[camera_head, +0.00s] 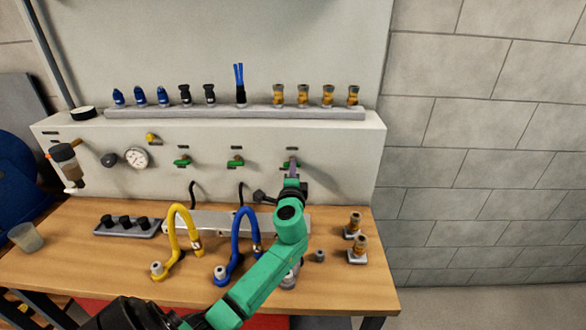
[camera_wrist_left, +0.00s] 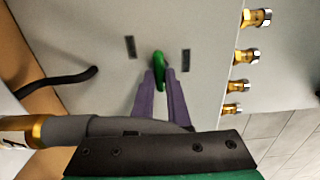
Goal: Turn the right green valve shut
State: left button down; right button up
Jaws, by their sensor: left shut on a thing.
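The right green valve (camera_head: 291,163) is the rightmost of three on the front of the pale wall box, and my gripper partly covers it in the head view. In the left wrist view its green handle (camera_wrist_left: 158,61) stands between the purple fingertips. My left gripper (camera_head: 292,172) is shut on this handle, its fingers pointing at the panel. In the wrist view the handle runs roughly in line with the fingers (camera_wrist_left: 160,88). The left green valve (camera_head: 182,162) and middle green valve (camera_head: 236,162) show with nothing on them. My right gripper is not in view.
Below, the wooden table (camera_head: 130,275) holds a yellow hose (camera_head: 173,235), a blue hose (camera_head: 236,240) and brass fittings (camera_head: 357,247). A rail (camera_head: 230,113) of several fittings runs along the box top. A gauge (camera_head: 136,158) sits left. A dark hose (camera_wrist_left: 60,78) shows in the wrist view.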

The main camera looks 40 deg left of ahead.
pick_arm(q)
jog(key=shift+f, duration=0.2)
dwell(0.3)
jog(key=c, duration=1)
grip_release()
jog(key=shift+o, duration=0.7)
jog(key=shift+d+r, duration=0.1)
jog(key=shift+r, duration=0.05)
jog(key=b+v, duration=0.3)
jog(key=v, duration=1.1)
jog(key=shift+s+d, duration=0.2)
jog(key=shift+s, duration=0.05)
